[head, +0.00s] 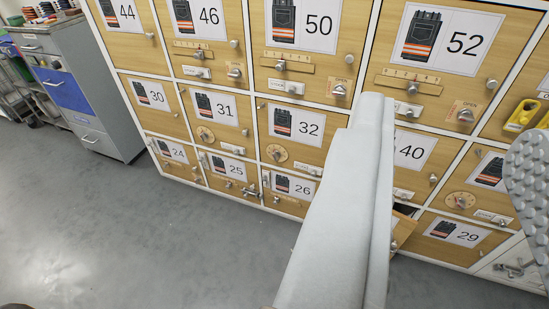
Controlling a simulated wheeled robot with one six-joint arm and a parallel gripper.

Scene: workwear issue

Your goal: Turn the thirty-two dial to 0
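The locker door marked 32 (309,124) is in the middle of the head view. Its dial (276,154) is a round tan plate with a small metal knob, at the door's lower left. The dial's marks and the knob's setting are too small to read. My gripper (451,118) is in the near foreground, to the right of the dial and apart from it. A smooth pale finger covers the door's lower right edge, and a grey studded finger shows at the right picture edge. The wide gap between them is empty.
Numbered wooden lockers with knobs, sliders and dials surround door 32. A small door (403,229) below locker 40 looks ajar. A yellow handle (521,115) is at the right. A grey cabinet with blue drawers (65,90) stands at the left. The grey floor (150,240) in front is clear.

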